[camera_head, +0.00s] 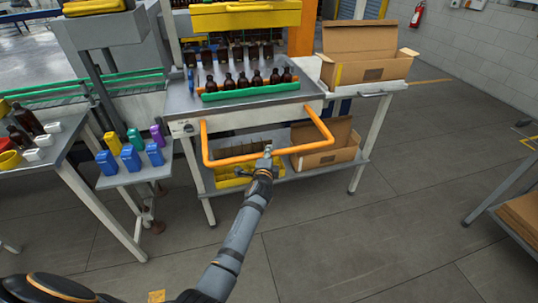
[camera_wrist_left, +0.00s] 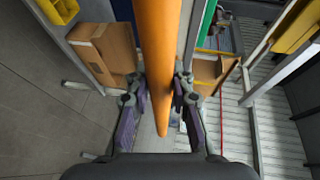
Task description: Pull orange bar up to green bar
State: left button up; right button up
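The orange bar (camera_head: 230,160) is a U-shaped tubular handle standing out from the front of the workbench, below the tabletop. The green bar (camera_head: 250,91) runs along the front of the bottle row on the tabletop, above and behind the orange bar. My left gripper (camera_head: 268,152) is at the middle of the orange bar's front stretch. In the left wrist view the orange bar (camera_wrist_left: 160,50) passes between the two fingers, with the fingertips close on both sides. Whether they clamp it is unclear. My right gripper is not in view.
Several amber bottles (camera_head: 244,82) stand behind the green bar. An open cardboard box (camera_head: 365,55) is at the right, another box (camera_head: 325,148) and a yellow crate (camera_head: 228,181) on the lower shelf. A side table (camera_head: 135,175) with colored containers is at the left.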

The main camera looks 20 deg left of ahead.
pick_arm(q)
jog(key=o, duration=0.4)
jog(key=v, duration=0.7)
jog(key=shift+s, duration=0.15)
jog(key=s+d+f+n+g+h, duration=0.1)
jog(key=s+f+g, duration=0.15)
jog(key=f, duration=0.75)
jog(key=s+f+n+g+h, duration=0.15)
jog(key=s+f, duration=0.25)
jog(key=f, duration=0.5)
jog(key=s+a+f+n+g, duration=0.1)
jog(key=s+f+n+g, duration=0.3)
jog(key=s+f, duration=1.2)
jog(key=s+a+f+n+g, duration=0.2)
jog(key=s+f, duration=0.3)
jog(key=s, duration=0.4)
jog(key=s+a+f+n+g, duration=0.2)
jog(key=s+f, duration=0.3)
jog(key=s, duration=0.5)
jog(key=s+a+f+n+g, duration=0.2)
jog(key=s+a+f+n, duration=0.1)
jog(key=s, duration=0.7)
notch_tip(320, 180, down, 3)
jog(key=shift+s+r+n+g, duration=0.1)
jog(key=shift+s+n+g, duration=0.15)
jog(key=shift+n, duration=0.3)
